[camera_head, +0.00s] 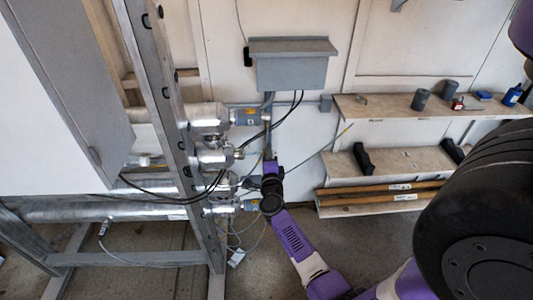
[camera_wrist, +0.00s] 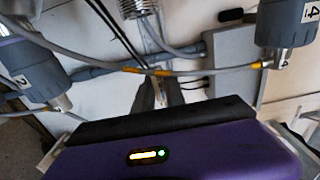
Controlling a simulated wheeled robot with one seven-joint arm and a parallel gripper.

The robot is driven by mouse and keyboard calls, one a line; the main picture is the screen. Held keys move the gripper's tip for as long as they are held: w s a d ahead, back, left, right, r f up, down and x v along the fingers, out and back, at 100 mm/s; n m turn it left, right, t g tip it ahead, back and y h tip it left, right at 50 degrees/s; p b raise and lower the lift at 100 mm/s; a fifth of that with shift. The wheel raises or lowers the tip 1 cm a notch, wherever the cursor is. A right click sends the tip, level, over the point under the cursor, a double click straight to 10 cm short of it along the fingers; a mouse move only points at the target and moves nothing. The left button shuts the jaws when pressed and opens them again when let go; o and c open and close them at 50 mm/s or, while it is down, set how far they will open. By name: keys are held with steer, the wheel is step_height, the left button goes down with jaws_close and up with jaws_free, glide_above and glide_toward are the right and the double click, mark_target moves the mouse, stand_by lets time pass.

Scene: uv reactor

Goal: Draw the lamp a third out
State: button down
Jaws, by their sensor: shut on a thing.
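The lamp end (camera_wrist: 160,97) shows in the wrist view as a small pale piece between my fingertips; how far it stands out of its port is hard to tell. My gripper (camera_head: 268,156) is shut on it, just right of the reactor's tube ends; in the wrist view its fingers (camera_wrist: 159,90) point away from me. The reactor (camera_head: 95,175) is a stack of silvery horizontal tubes at the left. Grey end caps marked 2 (camera_wrist: 32,66) and 4 (camera_wrist: 284,22) flank the fingers in the wrist view. In the head view, my gripper hides the contact.
A grey wall box (camera_head: 290,68) hangs above. Black cables (camera_head: 285,118) loop near my gripper. A metal upright (camera_head: 165,110) crosses the tubes. Shelves (camera_head: 390,106) with small containers stand right. A grey cable (camera_wrist: 205,71) with yellow bands crosses above the fingers in the wrist view.

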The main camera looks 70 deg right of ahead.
steer(key=shift+s+d+r, duration=0.1)
steer(key=shift+s+d, duration=0.25)
steer(key=shift+s, duration=0.5)
steer(key=shift+s+d+f, duration=0.1)
steer(key=shift+s+d, duration=0.25)
steer(key=shift+s, duration=0.55)
steer(key=shift+s+d+r, duration=0.1)
steer(key=shift+s+d, duration=0.25)
steer(key=shift+s, duration=0.6)
steer(key=shift+s+d+b, duration=0.35)
steer(key=shift+s+d, duration=0.05)
steer(key=shift+s, duration=0.5)
steer(key=shift+s+d+b, duration=0.35)
steer(key=shift+s+d, duration=0.05)
steer(key=shift+s, duration=0.5)
steer(key=shift+s+d+b, duration=0.35)
steer(key=shift+s+d, duration=0.05)
steer(key=shift+s, duration=0.5)
steer(key=s+d+b, duration=0.2)
steer(key=s, duration=0.3)
steer(key=shift+s+d+b, duration=0.15)
steer(key=shift+s+b, duration=0.15)
steer(key=shift+b, duration=0.1)
